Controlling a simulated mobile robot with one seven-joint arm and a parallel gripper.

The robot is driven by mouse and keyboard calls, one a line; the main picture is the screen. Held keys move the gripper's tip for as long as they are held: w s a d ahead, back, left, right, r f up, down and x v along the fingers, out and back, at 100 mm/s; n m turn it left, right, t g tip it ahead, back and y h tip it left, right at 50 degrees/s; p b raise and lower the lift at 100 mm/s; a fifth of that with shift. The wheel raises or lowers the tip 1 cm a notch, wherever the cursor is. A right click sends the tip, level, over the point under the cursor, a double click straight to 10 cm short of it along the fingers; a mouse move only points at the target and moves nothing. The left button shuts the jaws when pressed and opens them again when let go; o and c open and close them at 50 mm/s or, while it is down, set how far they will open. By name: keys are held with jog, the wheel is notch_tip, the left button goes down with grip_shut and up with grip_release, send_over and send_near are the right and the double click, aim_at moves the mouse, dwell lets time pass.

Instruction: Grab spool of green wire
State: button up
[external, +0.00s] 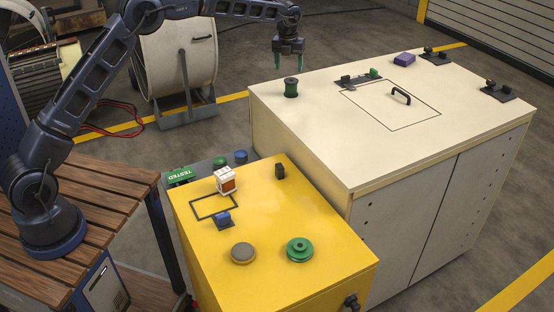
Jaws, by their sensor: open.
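A small upright spool of green wire (291,88), with dark green winding, stands near the back left corner of the cream cabinet's top (310,130). My gripper (288,62) points down, with its two green fingertips apart and nothing between them. In the external view it appears just above the spool, clear of it; the exact depth between them is hard to tell. A wider green wheel-like disc (300,249) lies on the yellow box.
Right of the spool is a dark plate with a green part (359,80). Further right are a black handle (401,96), a purple block (404,59) and black fittings. The yellow box (335,265) carries a white-and-orange block (226,180), a blue piece (223,217) and a grey disc (242,252).

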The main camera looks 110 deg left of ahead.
aim_at(291, 80)
jog(key=f, duration=0.4)
jog(key=shift+a+f, duration=0.35)
jog(key=shift+f, duration=0.05)
jog(key=shift+w+a+f, duration=0.1)
jog(key=shift+f, duration=0.75)
jog(key=shift+w+a+f, duration=0.15)
jog(key=shift+f, duration=0.7)
jog(key=shift+w+a+f, duration=0.1)
jog(key=shift+f, duration=0.75)
jog(key=c, duration=1)
